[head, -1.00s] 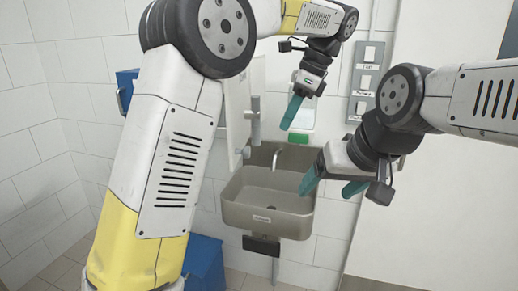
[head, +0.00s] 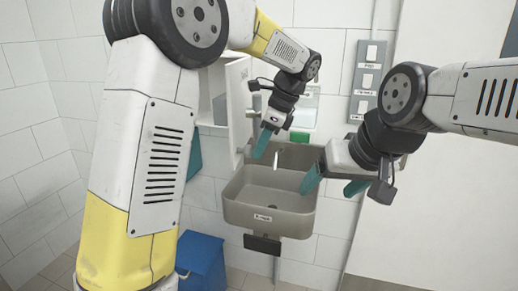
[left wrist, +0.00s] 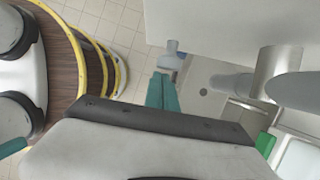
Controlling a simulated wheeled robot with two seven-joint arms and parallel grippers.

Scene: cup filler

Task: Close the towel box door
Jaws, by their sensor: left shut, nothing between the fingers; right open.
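The white towel box (head: 239,95) is on the wall left of the sink, partly hidden behind my left arm. It looks open, with a grey inside showing beside a white upright panel; I cannot tell its door's exact angle. A large pale panel (left wrist: 215,25), possibly the door, fills the top of the left wrist view. My left gripper (head: 263,145) is shut and empty, in front of and right of the box, above the sink; its teal fingers also show in the left wrist view (left wrist: 162,92). My right gripper (head: 333,184) is open and empty, right of the sink.
The brown-grey sink (head: 270,212) is on the wall below the grippers, with a green item (head: 299,137) above it. A blue bin (head: 203,262) stands on the floor at lower left. A switch panel (head: 367,80) is on the wall at right.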

